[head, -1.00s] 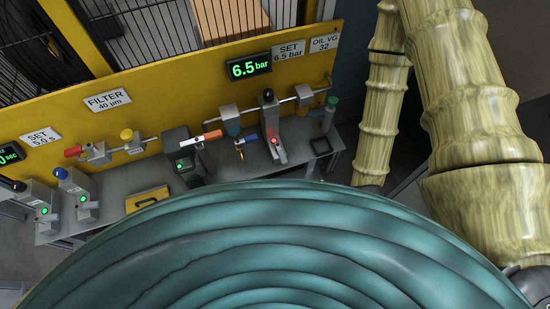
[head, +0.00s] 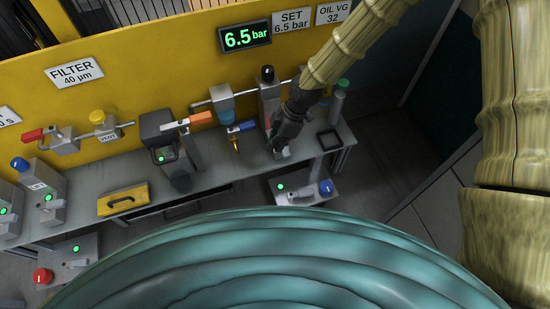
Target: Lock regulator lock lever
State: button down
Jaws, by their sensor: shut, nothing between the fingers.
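The regulator (head: 268,93) is a grey upright block with a black knob on top, on the bench under the 6.5 bar display. A small red patch shows on its front, left of my gripper. My gripper (head: 281,150) is dark and reaches down from the upper right, in front of the regulator's lower right part. It is shut with nothing held. It hides much of the regulator's front, so I cannot make out the lock lever or tell whether the fingers touch it.
A blue-handled valve (head: 240,128) stands close left of the regulator, and an orange-handled lever (head: 189,122) further left. A green-topped cylinder (head: 339,100) stands close right. The yellow panel (head: 150,85) rises behind. A yellow case (head: 122,200) lies on the bench (head: 215,192).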

jog(key=w, duration=0.1)
jog(key=w+n, duration=0.1)
jog(key=w+r+n+b, duration=0.1)
jog(key=shift+a, duration=0.4)
jog(key=shift+f, duration=0.1)
jog(key=b+x, duration=0.3)
jog(key=x, duration=0.7)
jog(key=shift+w+d+b, duration=0.15)
jog(key=shift+w+d, duration=0.1)
jog(key=shift+d, duration=0.45)
jog(key=shift+w+d+b, duration=0.15)
jog(key=shift+w+d, duration=0.05)
jog(key=shift+d, duration=0.45)
jog(key=shift+w+d+b, duration=0.15)
jog(key=shift+w+d, duration=0.1)
jog(key=shift+d, duration=0.45)
jog(key=shift+d+n+p, duration=0.2)
jog(key=shift+n+p, duration=0.1)
jog(key=shift+p, duration=0.15)
